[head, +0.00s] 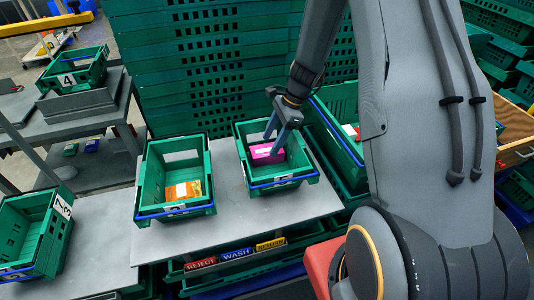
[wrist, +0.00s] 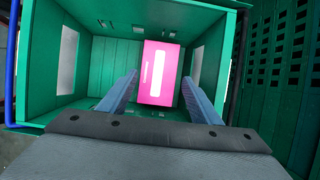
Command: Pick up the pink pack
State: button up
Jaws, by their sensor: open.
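The pink pack (head: 266,153) lies in the green crate with a blue front rim (head: 283,182) on the grey table. In the wrist view the pink pack (wrist: 159,73) rests on the crate floor, with a pale label on its face. My gripper (head: 276,135) is open over that crate, its fingers pointing down toward the pack. In the wrist view my gripper's (wrist: 160,90) two blue-grey fingers stand to the left and right of the pack's near part, with gaps between. I cannot tell how far above the pack the fingertips are.
Another green crate (head: 149,205) with an orange pack (head: 183,191) stands to the left. A crate (head: 340,140) with other packs is at the right. Stacked green crates (head: 190,70) rise behind. Reject and wash signs (head: 236,254) hang in front.

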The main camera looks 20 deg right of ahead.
aim_at(267, 149)
jog(key=x, duration=0.2)
jog(key=p+x, duration=0.1)
jog(key=x, duration=0.1)
jog(key=shift+s+a, duration=0.1)
jog(key=shift+s, duration=0.15)
jog(key=shift+a+f, duration=0.1)
jog(key=shift+f, duration=0.25)
jog(key=shift+f, duration=0.15)
jog(key=c, duration=0.9)
